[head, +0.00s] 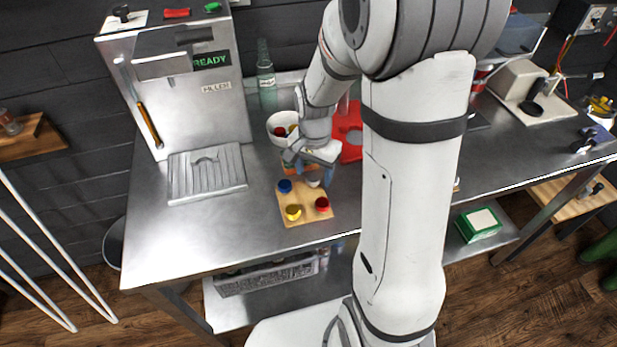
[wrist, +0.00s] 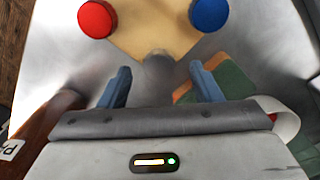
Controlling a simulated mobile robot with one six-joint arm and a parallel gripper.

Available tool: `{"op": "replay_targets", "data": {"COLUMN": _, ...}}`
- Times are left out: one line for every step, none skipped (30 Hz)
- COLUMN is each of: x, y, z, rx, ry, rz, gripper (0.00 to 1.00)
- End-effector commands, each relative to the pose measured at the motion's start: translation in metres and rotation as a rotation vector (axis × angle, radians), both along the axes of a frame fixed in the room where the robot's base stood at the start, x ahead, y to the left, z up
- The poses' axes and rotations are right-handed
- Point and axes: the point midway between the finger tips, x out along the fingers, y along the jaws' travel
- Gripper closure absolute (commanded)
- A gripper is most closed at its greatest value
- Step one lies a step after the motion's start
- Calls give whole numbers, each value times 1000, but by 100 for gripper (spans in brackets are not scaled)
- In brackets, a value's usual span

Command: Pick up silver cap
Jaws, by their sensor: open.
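The silver cap (head: 313,181) sits at the back right corner of a small wooden board (head: 305,192). In the wrist view the silver cap (wrist: 158,64) looks grey and blurred at the board's near edge, centred between the fingertips. My gripper (head: 314,173) is open above the cap, its blue fingers on either side of it. In the wrist view my gripper's fingers (wrist: 161,78) are apart with nothing held. I cannot tell how far the fingertips are above the cap.
The board also carries a blue cap (head: 285,186), a yellow cap (head: 293,212) and a red cap (head: 322,204). A white bowl (head: 279,124) and a red board (head: 351,134) are behind. A steel filler machine (head: 190,95) stands left. The counter's front left is clear.

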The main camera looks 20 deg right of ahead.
Motion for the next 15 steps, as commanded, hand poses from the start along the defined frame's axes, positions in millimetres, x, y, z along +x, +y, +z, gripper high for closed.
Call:
{"op": "replay_targets", "data": {"x": 0, "y": 0, "z": -1, "rx": 0, "ry": 0, "rz": 0, "gripper": 42}}
{"op": "replay_targets", "data": {"x": 0, "y": 0, "z": -1, "rx": 0, "ry": -1, "rz": 0, "gripper": 42}}
{"op": "replay_targets", "data": {"x": 0, "y": 0, "z": 0, "rx": 0, "ry": -1, "rz": 0, "gripper": 42}}
{"op": "replay_targets", "data": {"x": 0, "y": 0, "z": 0, "rx": 0, "ry": -1, "rz": 0, "gripper": 42}}
{"op": "replay_targets", "data": {"x": 0, "y": 0, "z": 0, "rx": 0, "ry": -1, "rz": 0, "gripper": 42}}
{"op": "replay_targets", "data": {"x": 0, "y": 0, "z": 0, "rx": -1, "ry": -1, "rz": 0, "gripper": 43}}
{"op": "replay_targets", "data": {"x": 0, "y": 0, "z": 0, "rx": 0, "ry": 0, "rz": 0, "gripper": 46}}
{"op": "replay_targets", "data": {"x": 0, "y": 0, "z": 0, "rx": 0, "ry": 0, "rz": 0, "gripper": 48}}
{"op": "replay_targets", "data": {"x": 0, "y": 0, "z": 0, "rx": 0, "ry": 0, "rz": 0, "gripper": 52}}
{"op": "replay_targets", "data": {"x": 0, "y": 0, "z": 0, "rx": -1, "ry": -1, "rz": 0, "gripper": 54}}
{"op": "replay_targets", "data": {"x": 0, "y": 0, "z": 0, "rx": 0, "ry": 0, "rz": 0, "gripper": 57}}
{"op": "replay_targets", "data": {"x": 0, "y": 0, "z": 0, "rx": 0, "ry": 0, "rz": 0, "gripper": 60}}
{"op": "replay_targets", "data": {"x": 0, "y": 0, "z": 0, "rx": 0, "ry": 0, "rz": 0, "gripper": 62}}
{"op": "replay_targets", "data": {"x": 0, "y": 0, "z": 0, "rx": 0, "ry": 0, "rz": -1, "gripper": 65}}
{"op": "replay_targets", "data": {"x": 0, "y": 0, "z": 0, "rx": 0, "ry": 0, "rz": -1, "gripper": 68}}
